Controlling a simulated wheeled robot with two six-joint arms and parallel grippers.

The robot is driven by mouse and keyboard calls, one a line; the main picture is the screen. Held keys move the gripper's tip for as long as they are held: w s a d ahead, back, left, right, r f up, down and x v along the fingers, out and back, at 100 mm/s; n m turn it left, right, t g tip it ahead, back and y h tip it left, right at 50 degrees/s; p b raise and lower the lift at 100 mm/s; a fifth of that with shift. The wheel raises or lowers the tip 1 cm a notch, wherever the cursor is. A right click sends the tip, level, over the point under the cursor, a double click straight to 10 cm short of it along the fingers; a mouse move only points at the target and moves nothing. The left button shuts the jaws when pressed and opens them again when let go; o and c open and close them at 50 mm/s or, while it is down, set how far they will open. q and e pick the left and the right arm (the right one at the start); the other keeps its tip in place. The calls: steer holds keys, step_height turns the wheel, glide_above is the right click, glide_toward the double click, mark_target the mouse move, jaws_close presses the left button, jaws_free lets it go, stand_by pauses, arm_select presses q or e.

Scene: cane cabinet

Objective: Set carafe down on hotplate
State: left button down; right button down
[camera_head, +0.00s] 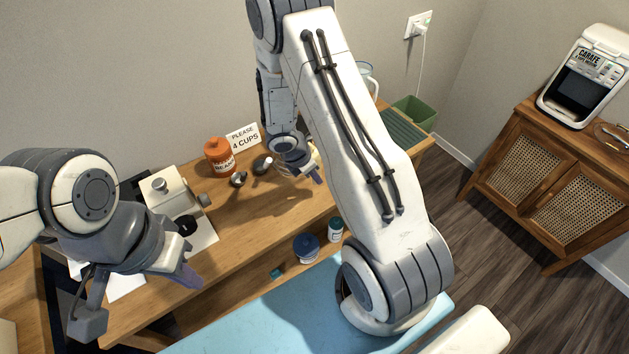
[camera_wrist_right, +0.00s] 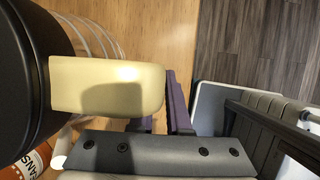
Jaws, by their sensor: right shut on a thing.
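The carafe's cream handle (camera_wrist_right: 105,85), dark round lid (camera_wrist_right: 22,80) and clear glass side (camera_wrist_right: 100,35) show in the right wrist view. My right gripper (camera_wrist_right: 178,100) is shut on the handle. In the head view my right gripper (camera_head: 308,172) is over the wooden counter, and the carafe is mostly hidden by my arm. A cream machine (camera_head: 170,190) with a dark round part (camera_head: 187,225) stands at the left; I cannot tell whether that part is the hotplate. My left gripper (camera_head: 185,275) is at the counter's front left, away from the carafe; its jaw opening is unclear.
An orange beans jar (camera_head: 218,158), a "please 4 cups" sign (camera_head: 243,136) and small dark items (camera_head: 238,180) stand on the counter (camera_head: 255,215). A white machine labelled carafe (camera_head: 590,75) is on the cane cabinet (camera_head: 520,145). A blue-lidded jar (camera_head: 306,247) is lower down.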

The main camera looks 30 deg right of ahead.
mark_target(315, 185)
steer(key=shift+f, duration=1.9)
steer(key=shift+f+b, duration=0.15)
steer(key=shift+b, duration=0.25)
steer(key=c, duration=0.9)
jaws_free()
